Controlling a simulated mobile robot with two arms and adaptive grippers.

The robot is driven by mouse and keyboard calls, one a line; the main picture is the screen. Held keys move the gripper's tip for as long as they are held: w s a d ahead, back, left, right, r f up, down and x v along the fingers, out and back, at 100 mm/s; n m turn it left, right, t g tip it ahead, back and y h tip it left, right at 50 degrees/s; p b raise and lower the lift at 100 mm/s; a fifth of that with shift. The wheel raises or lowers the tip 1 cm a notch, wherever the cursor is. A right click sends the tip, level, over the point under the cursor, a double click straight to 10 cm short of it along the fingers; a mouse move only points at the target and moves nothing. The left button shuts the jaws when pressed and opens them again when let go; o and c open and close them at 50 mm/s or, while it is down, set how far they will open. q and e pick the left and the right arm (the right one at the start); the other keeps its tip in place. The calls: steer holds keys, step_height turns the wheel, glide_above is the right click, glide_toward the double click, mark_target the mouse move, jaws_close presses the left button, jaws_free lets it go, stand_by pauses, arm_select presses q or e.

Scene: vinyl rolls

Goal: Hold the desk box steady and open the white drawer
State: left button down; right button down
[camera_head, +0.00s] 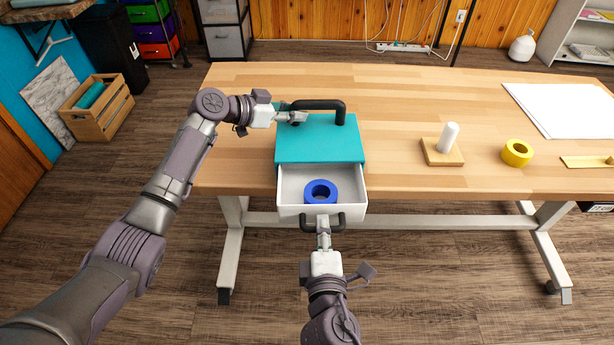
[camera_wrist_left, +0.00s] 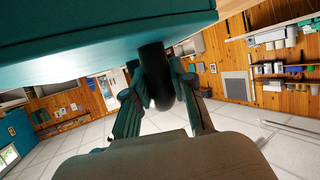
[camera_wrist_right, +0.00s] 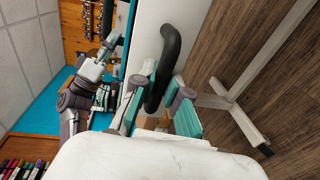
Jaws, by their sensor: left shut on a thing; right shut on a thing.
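The teal desk box (camera_head: 318,145) stands on the wooden table near its front edge, with a black handle (camera_head: 330,104) on top. My left gripper (camera_head: 298,117) is shut on this handle at its left end; the handle also shows between the fingers in the left wrist view (camera_wrist_left: 153,72). The white drawer (camera_head: 290,212) is pulled well out of the box's front, over the table edge. A blue ring-shaped roll (camera_head: 321,188) lies in it. My right gripper (camera_head: 323,226) is shut on the drawer's black handle, also seen in the right wrist view (camera_wrist_right: 170,50).
On the table to the right are a wooden block with a white upright peg (camera_head: 448,140), a yellow roll (camera_head: 517,152), a yellow strip (camera_head: 585,161) and a large white sheet (camera_head: 560,108). The table behind the box is clear. A wooden crate (camera_head: 98,108) stands on the floor at left.

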arm_select(q)
steer(key=shift+s+f, duration=0.15)
steer(key=shift+f, duration=0.4)
arm_select(e)
steer(key=shift+s, duration=1.6)
steer(key=c, duration=1)
jaws_free()
steer(key=shift+d, duration=0.1)
steer(key=shift+c, duration=0.2)
steer(key=shift+s, duration=0.1)
steer(key=shift+s+d, duration=0.1)
steer(key=shift+s, duration=2.35)
arm_select(q)
steer(key=c, duration=1.1)
jaws_free()
steer(key=shift+o, duration=1)
steer(key=shift+r, duration=0.25)
